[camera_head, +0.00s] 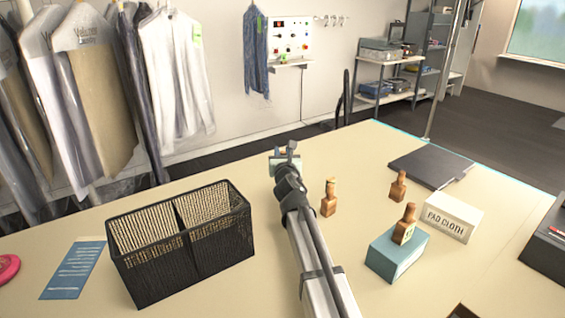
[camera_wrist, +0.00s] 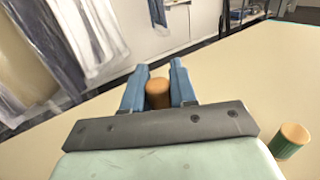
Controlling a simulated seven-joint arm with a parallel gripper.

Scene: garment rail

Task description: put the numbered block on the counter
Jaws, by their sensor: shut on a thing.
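My gripper (camera_head: 286,158) is at the far side of the counter, right of the black basket. In the wrist view its two blue fingers (camera_wrist: 158,88) are shut on a brown, rounded wooden piece (camera_wrist: 158,94). Only the near end of this piece shows. I cannot see a number on it, nor tell whether it touches the counter. In the head view my gripper and arm hide it. The counter (camera_head: 490,265) is a wide beige top.
The two-part black basket (camera_head: 185,240) stands left of my arm. Wooden-handled pieces stand at right (camera_head: 329,198) (camera_head: 398,186), one (camera_head: 404,225) on a teal box (camera_head: 396,256). A pad cloth box (camera_head: 452,217) and dark flat pad (camera_head: 432,168) lie beyond. Bare counter surrounds my gripper.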

